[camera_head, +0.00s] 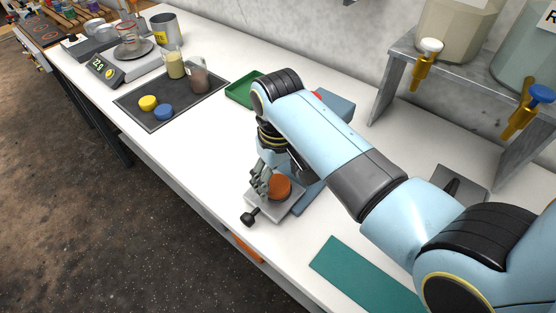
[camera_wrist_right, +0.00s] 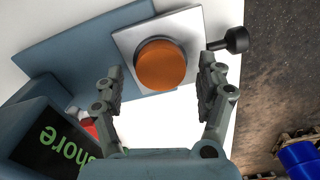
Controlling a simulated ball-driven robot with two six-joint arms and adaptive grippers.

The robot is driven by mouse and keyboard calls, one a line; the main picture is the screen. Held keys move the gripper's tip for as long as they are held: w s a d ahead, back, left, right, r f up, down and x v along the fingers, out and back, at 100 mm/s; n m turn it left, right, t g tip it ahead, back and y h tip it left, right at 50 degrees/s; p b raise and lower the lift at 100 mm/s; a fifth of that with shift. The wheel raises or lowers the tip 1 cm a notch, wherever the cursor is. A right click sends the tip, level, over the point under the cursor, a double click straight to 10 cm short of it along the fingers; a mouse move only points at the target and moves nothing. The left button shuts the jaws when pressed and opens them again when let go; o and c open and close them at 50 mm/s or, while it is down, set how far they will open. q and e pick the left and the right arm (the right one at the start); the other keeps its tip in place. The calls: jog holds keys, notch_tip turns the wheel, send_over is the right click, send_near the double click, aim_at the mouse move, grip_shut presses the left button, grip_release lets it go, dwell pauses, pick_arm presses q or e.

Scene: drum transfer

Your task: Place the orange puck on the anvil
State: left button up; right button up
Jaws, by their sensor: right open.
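The orange puck (camera_head: 279,187) rests on the square metal plate of the anvil (camera_head: 288,209), which has a dark knob on its side. The puck (camera_wrist_right: 161,64) also shows in the right wrist view, lying flat on the anvil plate (camera_wrist_right: 195,22). My right gripper (camera_head: 262,183) is beside the puck in the head view. In the right wrist view my right gripper (camera_wrist_right: 158,85) is open, its fingers apart on either side and short of the puck, with nothing held. My left gripper is in neither view.
The anvil belongs to a blue hardness tester (camera_wrist_right: 100,50). A dark tray (camera_head: 185,112) holds a yellow puck (camera_head: 148,103), a blue puck (camera_head: 164,112) and two beakers. A green tray (camera_head: 241,91) lies behind my arm. A teal mat (camera_head: 362,276) lies at the front right.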

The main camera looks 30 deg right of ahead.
aim_at(278, 185)
notch_tip(278, 185, up, 11)
jog(key=shift+f, duration=0.1)
dwell(0.4)
jog(key=shift+s+f, duration=0.1)
